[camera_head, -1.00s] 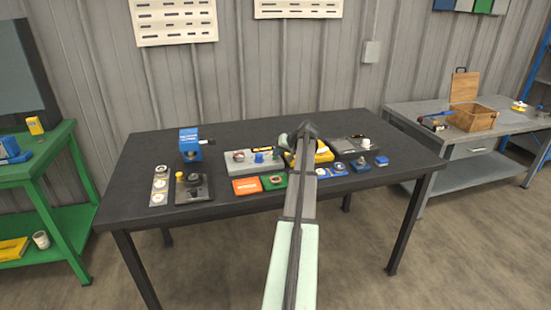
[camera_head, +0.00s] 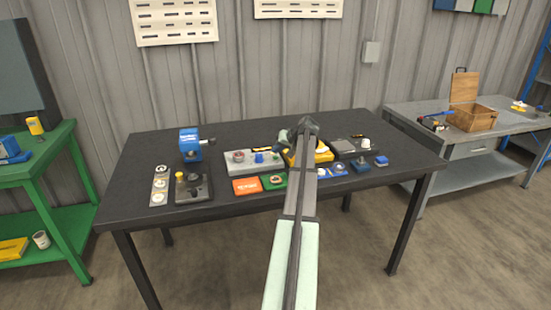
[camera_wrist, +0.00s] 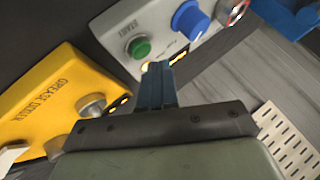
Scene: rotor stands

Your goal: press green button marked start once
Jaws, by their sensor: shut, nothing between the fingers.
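The green button (camera_wrist: 138,47) marked START sits on a grey control box (camera_wrist: 113,22) in the wrist view. A blue knob (camera_wrist: 190,18) and a red button (camera_wrist: 237,10) sit on the same box. My gripper (camera_wrist: 158,66) is shut and empty. Its fingertips appear just below and right of the green button in the wrist view; I cannot tell whether they touch the box. In the head view the grey box (camera_head: 228,167) shows with its blue knob (camera_head: 259,157), but my arm's end hides the green button's area.
A yellow box (camera_wrist: 60,85) with a metal knob lies beside the grey box. Orange (camera_head: 246,186) and green (camera_head: 273,182) plates lie in front. A blue device (camera_head: 189,145) stands at the left. Small blue parts (camera_head: 361,165) lie to the right. The table's left rear is clear.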

